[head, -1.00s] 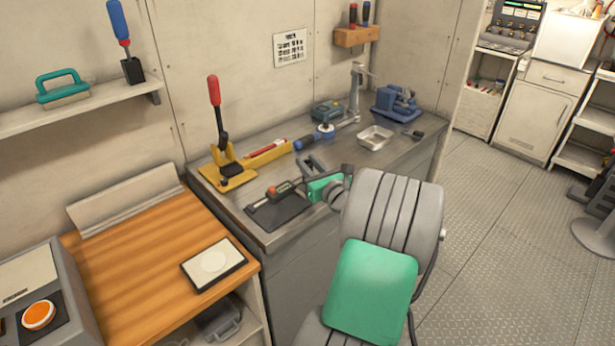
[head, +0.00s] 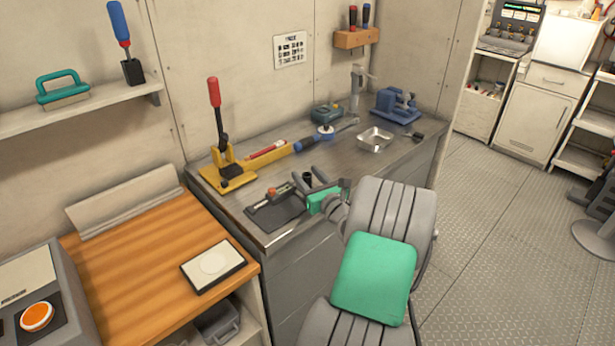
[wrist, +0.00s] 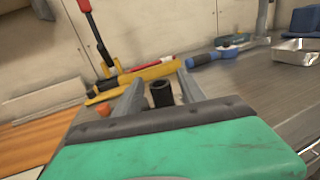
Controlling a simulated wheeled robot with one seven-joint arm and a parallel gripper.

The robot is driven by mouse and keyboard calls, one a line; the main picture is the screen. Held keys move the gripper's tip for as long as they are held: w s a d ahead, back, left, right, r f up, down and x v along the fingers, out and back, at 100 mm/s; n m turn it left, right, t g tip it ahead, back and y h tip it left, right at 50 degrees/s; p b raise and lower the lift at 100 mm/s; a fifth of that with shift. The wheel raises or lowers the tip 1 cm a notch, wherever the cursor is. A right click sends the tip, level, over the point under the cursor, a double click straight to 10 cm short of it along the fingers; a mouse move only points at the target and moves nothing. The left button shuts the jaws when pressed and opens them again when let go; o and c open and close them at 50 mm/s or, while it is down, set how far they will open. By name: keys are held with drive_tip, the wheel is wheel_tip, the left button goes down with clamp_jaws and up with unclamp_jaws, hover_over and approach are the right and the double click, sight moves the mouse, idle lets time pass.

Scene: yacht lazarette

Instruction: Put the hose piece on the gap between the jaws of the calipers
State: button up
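The hose piece (head: 307,179) is a short black tube standing upright on the grey metal bench. It also shows in the wrist view (wrist: 162,95), with its dark open end up. My gripper (head: 311,176) is open, with its two grey fingers on either side of the hose piece; a gap shows at least on the right side in the wrist view (wrist: 160,85). The calipers (head: 277,193), dark with an orange-red part, lie just left of my gripper on a dark mat (head: 272,216). Their jaws and the gap are too small to make out.
A yellow lever press (head: 228,175) with a red handle and a yellow tray (head: 263,154) stand behind the calipers. A blue-handled tool (head: 308,144), a metal dish (head: 375,139) and a blue vise-like device (head: 396,106) are farther right. The wooden table (head: 140,255) is at left.

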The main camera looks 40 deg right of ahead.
drive_tip(key=v, duration=1.2)
drive_tip(key=shift+b, duration=0.45)
